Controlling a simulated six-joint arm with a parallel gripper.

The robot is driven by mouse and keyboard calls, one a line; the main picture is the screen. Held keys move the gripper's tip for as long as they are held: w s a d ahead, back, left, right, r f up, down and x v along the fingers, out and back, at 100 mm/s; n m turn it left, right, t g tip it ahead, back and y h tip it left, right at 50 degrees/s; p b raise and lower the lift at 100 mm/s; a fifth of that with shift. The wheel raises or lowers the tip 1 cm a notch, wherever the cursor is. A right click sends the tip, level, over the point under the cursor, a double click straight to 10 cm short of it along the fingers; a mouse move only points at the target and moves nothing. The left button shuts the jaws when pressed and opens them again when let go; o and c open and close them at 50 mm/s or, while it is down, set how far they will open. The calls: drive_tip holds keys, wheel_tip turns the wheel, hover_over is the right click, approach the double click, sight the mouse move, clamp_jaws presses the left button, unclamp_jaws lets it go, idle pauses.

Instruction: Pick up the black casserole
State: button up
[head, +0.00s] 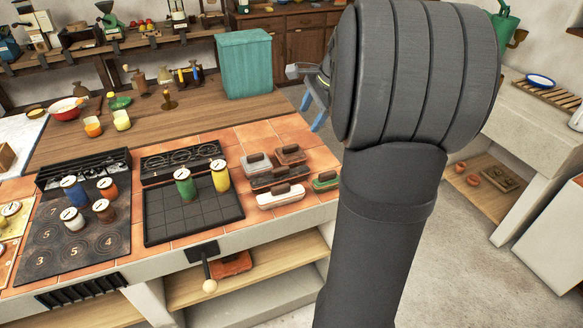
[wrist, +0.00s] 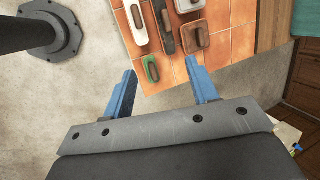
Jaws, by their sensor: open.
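The black casserole (head: 262,182) is long and low with a brown handle on its lid. It stands on the orange tiled counter in the head view, between the white casserole (head: 280,199) in front and the grey (head: 257,165) and brown (head: 290,158) ones behind. In the wrist view the black casserole (wrist: 170,42) shows near the top, with the small green casserole (wrist: 151,68) nearer to me. My gripper (wrist: 161,66) is open and empty, its blue fingers apart, above the counter's edge. In the head view my arm hides most of it.
The green casserole (head: 325,181) stands close by at the counter's right end. A black grid tray (head: 165,230) with green and yellow jars lies to the left. A teal box (head: 244,66) stands on the wooden counter behind. Open floor lies right of the counter.

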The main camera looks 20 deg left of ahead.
drive_tip(key=a+f+h, duration=0.4)
drive_tip(key=a+f, duration=0.3)
drive_tip(key=t+h, duration=0.2)
drive_tip(key=h, duration=0.2)
approach(280, 168)
drive_tip(key=shift+y, duration=0.3)
drive_tip(key=x, duration=0.7)
drive_tip(key=shift+s+d+f, duration=0.25)
drive_tip(key=shift+s, duration=0.1)
drive_tip(key=shift+w+x, duration=0.15)
drive_tip(key=shift+x, duration=1.2)
drive_tip(key=shift+w+x, duration=0.1)
drive_tip(key=shift+x, duration=1.25)
drive_tip(key=shift+r, duration=0.2)
drive_tip(key=c, duration=1)
drive_tip(key=shift+c, duration=0.2)
drive_tip(key=shift+r, duration=0.1)
